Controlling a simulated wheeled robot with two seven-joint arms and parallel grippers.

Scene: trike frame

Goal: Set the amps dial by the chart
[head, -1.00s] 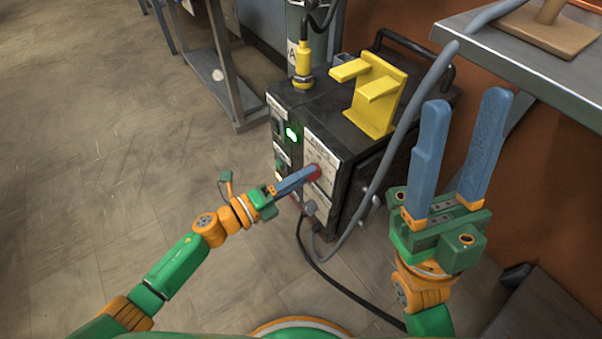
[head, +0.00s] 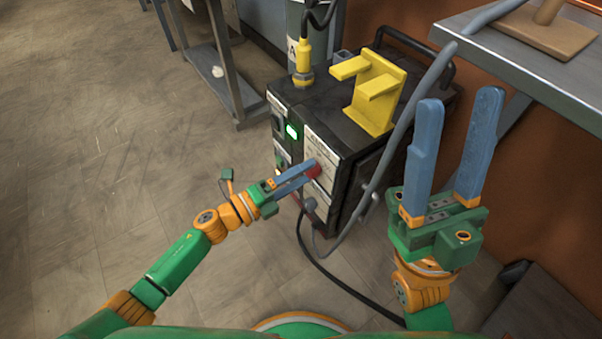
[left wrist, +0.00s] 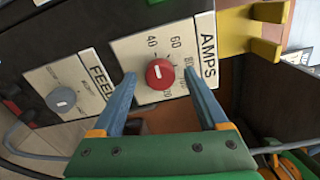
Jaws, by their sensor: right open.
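The red amps dial (left wrist: 160,74) sits on the white AMPS plate (left wrist: 140,45) of the black machine; it also shows in the head view (head: 314,170). A white mark is on the dial's face. My right gripper (head: 460,99) is open and empty, raised at the right of the machine. I cannot make out a chart in these views.
A grey FEED knob (left wrist: 61,100) is beside the AMPS plate. A green light (head: 292,131) glows on the machine (head: 345,140). A yellow bracket (head: 375,100) stands on top. A grey hose (head: 395,140) runs between the machine and my right gripper. Floor at left is clear.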

